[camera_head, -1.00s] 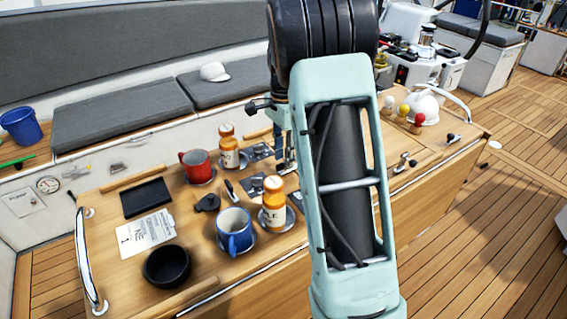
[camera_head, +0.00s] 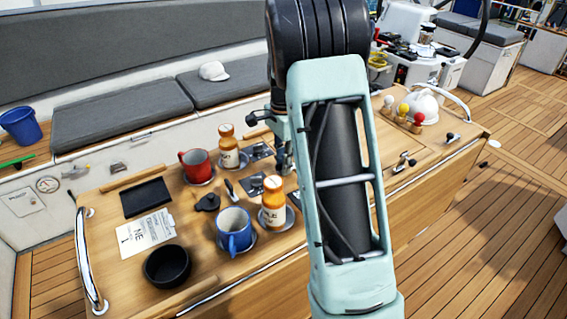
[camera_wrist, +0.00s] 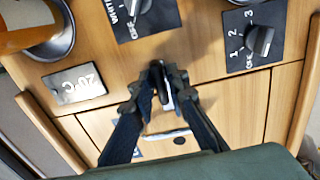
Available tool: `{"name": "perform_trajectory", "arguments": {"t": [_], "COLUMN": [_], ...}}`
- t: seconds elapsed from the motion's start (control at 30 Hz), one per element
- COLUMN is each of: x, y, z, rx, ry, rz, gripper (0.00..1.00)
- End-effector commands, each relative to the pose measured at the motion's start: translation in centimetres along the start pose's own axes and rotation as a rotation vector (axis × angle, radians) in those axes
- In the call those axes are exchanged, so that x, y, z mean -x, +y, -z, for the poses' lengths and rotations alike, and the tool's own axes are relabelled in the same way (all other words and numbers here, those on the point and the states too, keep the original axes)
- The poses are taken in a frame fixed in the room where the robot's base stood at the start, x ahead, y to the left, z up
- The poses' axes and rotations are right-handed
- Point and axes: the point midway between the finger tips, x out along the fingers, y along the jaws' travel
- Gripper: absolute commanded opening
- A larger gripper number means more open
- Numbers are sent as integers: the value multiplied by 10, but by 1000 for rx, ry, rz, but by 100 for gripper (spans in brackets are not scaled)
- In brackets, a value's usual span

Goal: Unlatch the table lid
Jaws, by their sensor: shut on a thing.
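My gripper (camera_wrist: 163,80) is shut on a small dark and metallic latch (camera_wrist: 165,101) in the wrist view. The latch sits near the upper seam of a light wooden table lid (camera_wrist: 233,108). The lid is flush with the surrounding wood, bounded by dark seams. A metal strip with a dark middle (camera_wrist: 170,134) lies on the lid just below the fingers. In the head view my gripper (camera_head: 284,158) shows only partly; my arm hides the latch and most of the wood around it.
Two dark dial plates, one with a numbered knob (camera_wrist: 261,40), lie close beyond the fingers. A metal "20°C" plate (camera_wrist: 74,84) is at left. An orange bottle (camera_head: 273,204) and blue mug (camera_head: 234,231) stand left of my arm. A white helmet (camera_head: 421,103) lies farther right.

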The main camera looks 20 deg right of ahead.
Motion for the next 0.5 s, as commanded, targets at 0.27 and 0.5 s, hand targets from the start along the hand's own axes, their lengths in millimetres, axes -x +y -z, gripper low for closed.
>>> {"name": "perform_trajectory", "arguments": {"t": [0.27,0.5], "x": [0,0], "y": [0,0], "z": [0,0], "rx": [57,217], "ry": [1,1], "rz": [0,1], "gripper": [0,0]}}
